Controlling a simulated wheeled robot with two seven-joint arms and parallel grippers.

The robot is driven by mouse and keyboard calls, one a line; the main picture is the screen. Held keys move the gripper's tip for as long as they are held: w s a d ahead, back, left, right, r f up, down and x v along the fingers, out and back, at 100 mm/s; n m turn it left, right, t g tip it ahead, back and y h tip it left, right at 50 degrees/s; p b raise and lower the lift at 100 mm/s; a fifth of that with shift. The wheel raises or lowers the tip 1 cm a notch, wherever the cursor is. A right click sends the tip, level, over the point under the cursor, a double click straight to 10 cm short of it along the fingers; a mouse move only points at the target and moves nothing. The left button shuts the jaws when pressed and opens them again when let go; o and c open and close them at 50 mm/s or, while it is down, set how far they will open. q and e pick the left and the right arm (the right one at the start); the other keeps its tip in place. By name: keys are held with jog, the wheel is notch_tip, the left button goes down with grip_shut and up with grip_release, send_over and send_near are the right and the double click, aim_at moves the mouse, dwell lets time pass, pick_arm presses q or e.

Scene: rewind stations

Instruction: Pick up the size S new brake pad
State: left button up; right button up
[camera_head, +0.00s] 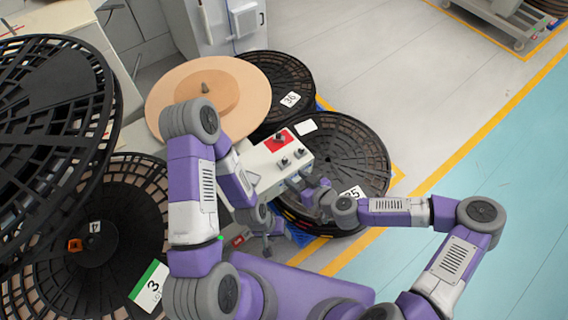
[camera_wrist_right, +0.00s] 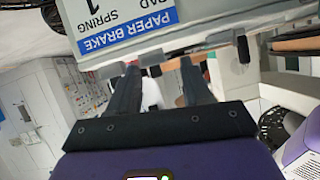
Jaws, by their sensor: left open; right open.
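I cannot make out a size S new brake pad in either view. The right wrist view shows an upside-down blue and white label (camera_wrist_right: 125,25) reading "PAPER BRAKE" and "PAD SPRING" on a grey edge. My right gripper (camera_head: 312,194) is open beside the white knobbed box, and nothing shows clearly between its jaws. Its two dark fingers (camera_wrist_right: 158,85) point at the grey edge under the label in the right wrist view. My left gripper (camera_head: 268,246) is open, pointing down below and left of the right one, with no object seen in it.
The white box (camera_head: 283,160) with black knobs and a red label stands between my arms. Black reels (camera_head: 352,150) marked with numbers lie behind and right of it. A tan disc (camera_head: 240,85) is at the back. Large black reels (camera_head: 130,200) crowd the left.

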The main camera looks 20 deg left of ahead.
aim_at(284, 158)
jog(key=w+r, duration=0.1)
jog(key=w+t, duration=0.1)
jog(key=w, duration=0.1)
jog(key=shift+a+r+n, duration=0.4)
jog(key=x, duration=0.2)
jog(key=b+x, duration=0.1)
jog(key=x, duration=0.1)
jog(key=b+x, duration=0.1)
jog(key=x, duration=0.1)
jog(key=shift+a+r, duration=0.3)
jog(key=shift+a, duration=0.2)
jog(key=c, duration=0.7)
jog(key=shift+r, duration=0.1)
